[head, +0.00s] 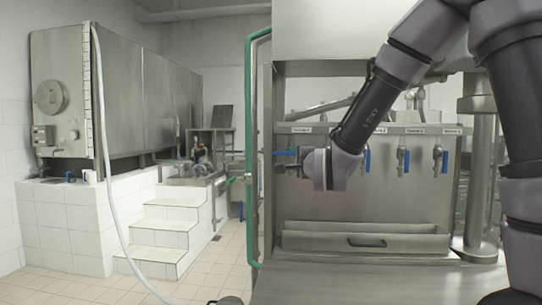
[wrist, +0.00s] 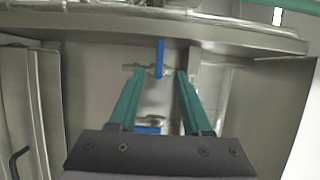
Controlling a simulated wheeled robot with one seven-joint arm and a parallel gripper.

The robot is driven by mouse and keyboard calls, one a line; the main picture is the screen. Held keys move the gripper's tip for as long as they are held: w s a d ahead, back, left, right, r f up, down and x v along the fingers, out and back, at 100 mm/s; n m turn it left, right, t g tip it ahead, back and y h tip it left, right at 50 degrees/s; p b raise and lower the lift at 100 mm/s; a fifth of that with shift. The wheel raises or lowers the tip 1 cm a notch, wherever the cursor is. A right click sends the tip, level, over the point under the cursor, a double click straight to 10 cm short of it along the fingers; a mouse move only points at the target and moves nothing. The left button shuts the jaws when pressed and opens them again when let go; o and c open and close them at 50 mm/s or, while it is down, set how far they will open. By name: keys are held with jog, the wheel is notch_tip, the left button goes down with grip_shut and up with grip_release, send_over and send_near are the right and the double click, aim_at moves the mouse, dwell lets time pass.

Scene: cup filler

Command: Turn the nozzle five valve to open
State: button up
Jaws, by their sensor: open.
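My gripper (wrist: 157,75) is open, with its two green fingers spread apart in the wrist view. A narrow blue valve handle (wrist: 159,58) shows in the gap between the fingertips. Another blue piece (wrist: 148,130) shows lower between the fingers, near the gripper body. In the head view, my wrist is in front of the left part of the filler panel and hides what is behind it. A blue handle (head: 285,152) lies about level just left of my wrist. The label (head: 300,129) above is too small to read surely.
Several blue-handled valves, one of them here (head: 403,158), hang handle down to the right of my wrist. A steel drip tray (head: 365,242) is below. A green pipe (head: 251,150) stands at the filler's left edge. Tiled steps (head: 165,232) and open floor lie left.

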aim_at(280, 153)
jog(key=x, duration=1)
jog(key=shift+w+a, duration=0.1)
jog(key=shift+w, duration=0.2)
grip_shut()
